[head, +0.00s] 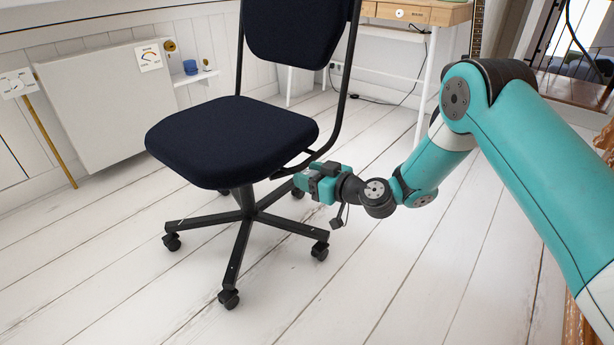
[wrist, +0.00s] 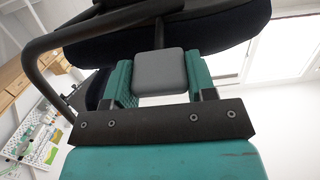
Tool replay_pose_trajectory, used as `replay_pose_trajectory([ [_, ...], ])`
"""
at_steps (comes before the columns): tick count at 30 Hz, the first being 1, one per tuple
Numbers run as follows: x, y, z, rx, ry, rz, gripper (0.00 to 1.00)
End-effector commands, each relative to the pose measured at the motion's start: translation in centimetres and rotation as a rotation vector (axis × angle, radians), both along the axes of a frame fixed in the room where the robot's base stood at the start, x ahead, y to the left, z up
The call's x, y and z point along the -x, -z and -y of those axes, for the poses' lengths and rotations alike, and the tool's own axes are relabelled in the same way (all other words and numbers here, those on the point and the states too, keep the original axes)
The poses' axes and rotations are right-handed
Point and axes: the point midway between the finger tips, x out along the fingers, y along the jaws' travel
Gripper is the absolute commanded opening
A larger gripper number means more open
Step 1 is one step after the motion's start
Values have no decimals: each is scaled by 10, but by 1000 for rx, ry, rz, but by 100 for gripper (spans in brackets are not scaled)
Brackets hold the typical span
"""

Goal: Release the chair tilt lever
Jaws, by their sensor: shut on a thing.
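The dark blue office chair (head: 230,139) stands on the floor in the head view, with its underside showing in the wrist view (wrist: 215,35). The grey lever paddle (wrist: 161,72) sits under the seat edge, with a dark rod running from it toward the seat. My gripper (head: 301,182) is at the right side of the chair, just below the seat. In the wrist view its two teal fingers (wrist: 161,80) stand on both sides of the grey paddle and are shut on it. In the head view the lever is hidden by the gripper and seat.
The chair's five-spoke base (head: 246,215) with casters spreads below the seat, close to my gripper. A wooden desk (head: 425,12) stands behind at the right. A white panel (head: 106,105) is on the left wall. The white plank floor in front is clear.

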Motion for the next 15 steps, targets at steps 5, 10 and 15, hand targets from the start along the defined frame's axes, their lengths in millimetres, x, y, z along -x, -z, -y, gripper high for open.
replay_pose_trajectory([
  [5, -4, -5, 3, -8, 12, 13, 8],
  [10, -4, -5, 2, -7, 11, 13, 77],
  [15, -3, -3, 1, -5, 9, 10, 77],
])
